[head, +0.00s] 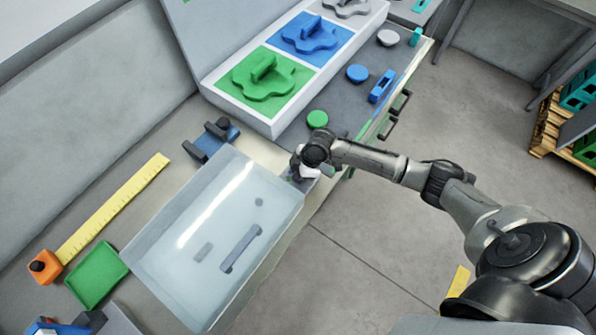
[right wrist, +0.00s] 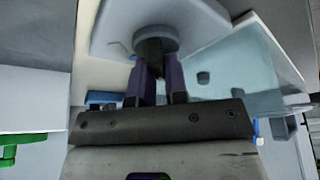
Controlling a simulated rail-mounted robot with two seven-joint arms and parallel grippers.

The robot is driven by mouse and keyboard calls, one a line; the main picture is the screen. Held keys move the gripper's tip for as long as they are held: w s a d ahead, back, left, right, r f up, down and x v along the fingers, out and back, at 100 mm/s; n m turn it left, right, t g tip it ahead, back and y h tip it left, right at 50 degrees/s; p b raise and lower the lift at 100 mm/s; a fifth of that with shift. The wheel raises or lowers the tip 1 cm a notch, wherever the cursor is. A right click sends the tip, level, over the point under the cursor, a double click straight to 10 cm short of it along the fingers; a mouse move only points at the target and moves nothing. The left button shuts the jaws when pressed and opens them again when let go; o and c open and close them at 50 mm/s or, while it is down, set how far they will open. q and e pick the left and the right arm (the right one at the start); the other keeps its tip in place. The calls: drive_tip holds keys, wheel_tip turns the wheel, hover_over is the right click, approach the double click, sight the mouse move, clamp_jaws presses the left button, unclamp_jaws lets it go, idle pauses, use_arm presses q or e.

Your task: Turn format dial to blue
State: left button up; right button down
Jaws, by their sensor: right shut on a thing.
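My right gripper (head: 303,172) is at the near right end of the machine with the clear cover, its arm reaching in from the right. In the right wrist view its two dark fingers (right wrist: 157,82) are shut on a dark grip in front of a round grey knob (right wrist: 156,39), which I take to be the format dial. The knob sits on a pale panel (right wrist: 112,30). The gripper hides most of the dial in the head view, and I cannot tell which colour it points to. My left gripper is not in view.
The clear cover (head: 190,225) lies left of the gripper. Behind stand the green (head: 290,98), blue (head: 345,45) and grey shaped plates on a white stand. Round green (head: 317,119) and blue (head: 358,73) pieces lie beside it. A yellow ruler (head: 115,208) and green tray (head: 97,275) lie left.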

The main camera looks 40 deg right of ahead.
drive_tip(key=shift+r+p, duration=0.15)
drive_tip(key=shift+p, duration=0.3)
drive_tip(key=m+h+p, duration=0.1)
drive_tip(key=m+p, duration=0.2)
drive_tip(key=p, duration=0.1)
drive_tip(key=m+t+p, duration=0.1)
drive_tip(key=m+p, duration=0.2)
drive_tip(key=p, duration=0.2)
drive_tip(key=shift+w+d+r+m+t+h, duration=0.1)
drive_tip(key=shift+m+t+h, duration=0.2)
drive_tip(key=shift+m+h, duration=0.1)
drive_tip(key=shift+m+h+p, duration=0.3)
drive_tip(key=shift+m+p, duration=0.5)
drive_tip(key=shift+p, duration=0.2)
drive_tip(key=shift+f, duration=0.2)
drive_tip(key=shift+d+m, duration=0.1)
drive_tip(key=shift+m, duration=0.2)
drive_tip(key=c, duration=1.1)
unclamp_jaws()
drive_tip(key=shift+c, duration=0.2)
